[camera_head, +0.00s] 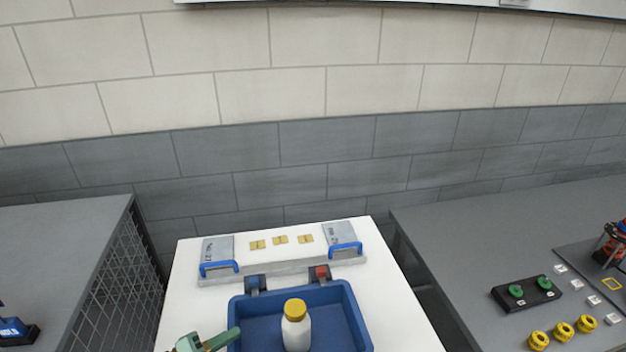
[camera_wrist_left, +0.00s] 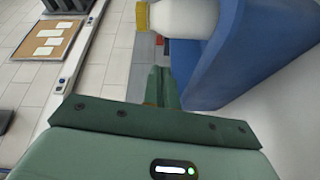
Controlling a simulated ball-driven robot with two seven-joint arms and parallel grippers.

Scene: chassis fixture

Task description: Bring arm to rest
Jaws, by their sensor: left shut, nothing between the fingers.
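My left gripper (camera_head: 230,337) is green and comes in at the bottom of the head view, at the left wall of the blue tray (camera_head: 362,325). Its fingers are shut with nothing between them. In the left wrist view the closed fingers of my left gripper (camera_wrist_left: 160,82) point up the picture, below a white bottle with a yellow cap (camera_wrist_left: 180,18) and left of the blue tray wall (camera_wrist_left: 235,55). I cannot tell whether the fingers touch the tray. In the head view the bottle (camera_head: 297,333) stands upright in the tray. My right gripper is not in view.
Behind the tray on the white table (camera_head: 405,310) lies a grey fixture (camera_head: 280,268) with blue handles and gold squares. A grey bench (camera_head: 520,220) at right holds a black block (camera_head: 525,293) and several yellow rings. Another bench (camera_head: 60,240) with mesh stands left.

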